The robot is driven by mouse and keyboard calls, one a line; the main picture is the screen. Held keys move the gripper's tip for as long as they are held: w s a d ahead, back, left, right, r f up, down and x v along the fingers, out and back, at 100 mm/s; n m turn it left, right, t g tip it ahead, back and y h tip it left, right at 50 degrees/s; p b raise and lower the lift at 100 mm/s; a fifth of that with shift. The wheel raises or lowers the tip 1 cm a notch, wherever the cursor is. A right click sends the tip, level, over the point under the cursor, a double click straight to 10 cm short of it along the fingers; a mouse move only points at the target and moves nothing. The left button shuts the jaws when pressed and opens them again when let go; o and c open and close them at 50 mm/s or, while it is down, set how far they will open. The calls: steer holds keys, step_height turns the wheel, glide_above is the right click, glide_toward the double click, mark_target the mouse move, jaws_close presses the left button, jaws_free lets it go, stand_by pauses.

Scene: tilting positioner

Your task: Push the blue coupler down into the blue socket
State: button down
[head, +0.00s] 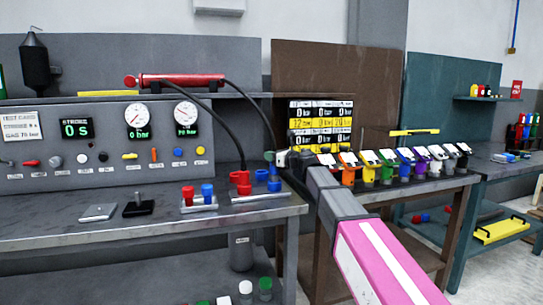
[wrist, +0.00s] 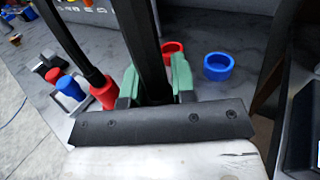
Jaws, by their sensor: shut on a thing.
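My gripper (wrist: 157,88) has green fingers and is shut around a black hose end in the wrist view. The blue coupler (head: 274,173) shows directly below the fingers in the head view; the wrist view hides it. Another blue part (head: 274,186) stands right under it, apparently the blue socket on the grey plate (head: 250,197). I cannot tell whether a gap is left between them. My gripper also shows small in the head view (head: 271,157), above the bench's right end.
A red coupler (wrist: 103,92) with its hose stands left of my gripper. A red ring (wrist: 172,48) and a blue ring (wrist: 218,66) lie beyond. Red and blue cylinders (head: 197,194) stand in a holder. A gauge panel (head: 110,145) backs the bench.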

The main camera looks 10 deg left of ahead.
steer(key=shift+f, duration=1.45)
steer(key=c, duration=0.9)
jaws_free()
steer(key=shift+o, duration=0.2)
steer(key=v, duration=1)
steer(key=shift+s+d, duration=0.2)
steer(key=shift+d, duration=0.15)
